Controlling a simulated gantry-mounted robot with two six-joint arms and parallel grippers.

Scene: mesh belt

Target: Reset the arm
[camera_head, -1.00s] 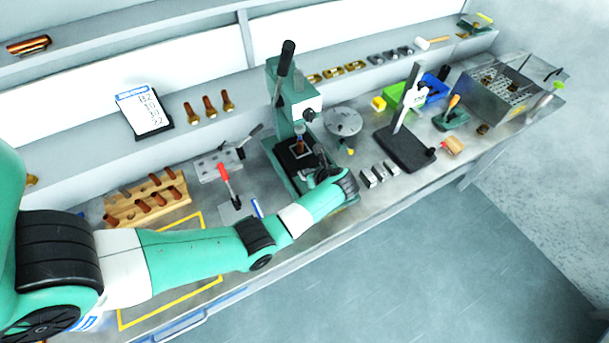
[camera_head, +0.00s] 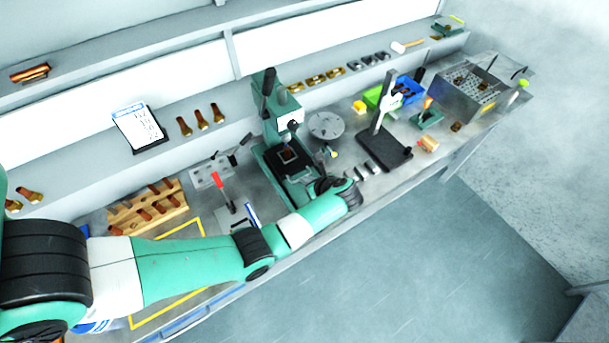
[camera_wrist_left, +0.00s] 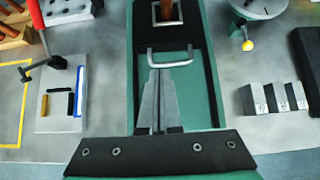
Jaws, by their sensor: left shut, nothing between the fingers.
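My left arm comes in from the left in the head view and reaches over the bench to the front of the green arbor press (camera_head: 280,118). My left gripper (camera_wrist_left: 158,97) is shut and empty in the left wrist view, its two fingertips together over the green press base (camera_wrist_left: 208,103). A U-shaped metal handle (camera_wrist_left: 170,58) lies just ahead of the fingertips; I cannot tell whether they touch it. Beyond it, a brown part (camera_wrist_left: 167,10) stands in the press's square fixture. My right gripper is not in view.
Grey blocks (camera_wrist_left: 278,98) lie right of the press base, with a black stand (camera_head: 385,148) beyond them. On the left are a pad with small tools (camera_wrist_left: 60,100), a red-handled clamp (camera_head: 222,190) and a wooden rack (camera_head: 148,206). Floor lies open in front of the bench.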

